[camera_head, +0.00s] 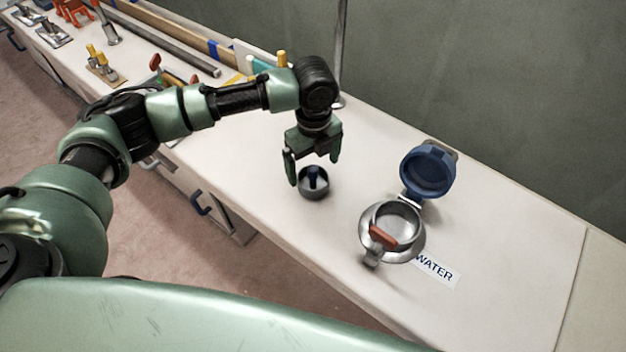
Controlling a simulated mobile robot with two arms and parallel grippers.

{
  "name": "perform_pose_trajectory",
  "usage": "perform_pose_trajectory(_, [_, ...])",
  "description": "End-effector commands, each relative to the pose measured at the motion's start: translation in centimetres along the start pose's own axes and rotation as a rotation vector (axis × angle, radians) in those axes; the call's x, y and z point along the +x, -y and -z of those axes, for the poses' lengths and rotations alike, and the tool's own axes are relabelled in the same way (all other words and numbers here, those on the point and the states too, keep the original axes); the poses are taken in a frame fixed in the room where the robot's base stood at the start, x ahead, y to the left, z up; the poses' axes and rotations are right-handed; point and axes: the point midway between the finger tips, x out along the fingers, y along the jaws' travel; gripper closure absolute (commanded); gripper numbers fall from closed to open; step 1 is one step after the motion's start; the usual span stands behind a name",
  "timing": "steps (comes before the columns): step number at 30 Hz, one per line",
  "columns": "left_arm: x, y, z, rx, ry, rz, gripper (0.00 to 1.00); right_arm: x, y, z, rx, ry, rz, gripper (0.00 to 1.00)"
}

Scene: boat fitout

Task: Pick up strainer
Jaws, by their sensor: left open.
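A small round metal cup with a dark blue upright piece in its middle (314,190), which looks like the strainer, stands on the white worktop. My left gripper (314,166) points down just above it. Its fingers are open and apart, one toward each side of the blue piece. I cannot tell whether they touch it. My right gripper is out of view.
A "WATER" label (438,269) lies beside the housing. A thin upright rod (341,50) stands behind my gripper. Tools, yellow-handled pieces (104,65) and long bars (165,38) fill the worktop's far left. The right end of the worktop is clear.

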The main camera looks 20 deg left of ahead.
Motion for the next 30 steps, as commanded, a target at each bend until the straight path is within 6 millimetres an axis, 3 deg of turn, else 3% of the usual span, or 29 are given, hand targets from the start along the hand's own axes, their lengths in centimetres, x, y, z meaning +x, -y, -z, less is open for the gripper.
perform_pose_trajectory(12, [5.5, 0.2, -0.5, -0.001, 0.0, 0.001, 0.07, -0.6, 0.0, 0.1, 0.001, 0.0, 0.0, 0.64])
perform_pose_trajectory(21, [6.2, 0.2, -0.5, 0.0, 0.001, 0.002, 0.07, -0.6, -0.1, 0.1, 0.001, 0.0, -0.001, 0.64])
perform_pose_trajectory(22, [6.2, 0.2, -0.5, 0.0, 0.001, 0.002, 0.09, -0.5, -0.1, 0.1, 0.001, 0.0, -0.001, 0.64])
perform_pose_trajectory(29, [6.2, 0.2, -0.5, -0.001, 0.001, 0.003, 0.73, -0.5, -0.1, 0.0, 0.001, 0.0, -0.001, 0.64])
perform_pose_trajectory(30, [6.2, 0.2, -0.5, -0.001, 0.001, 0.003, 0.76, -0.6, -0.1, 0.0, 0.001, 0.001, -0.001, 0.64])
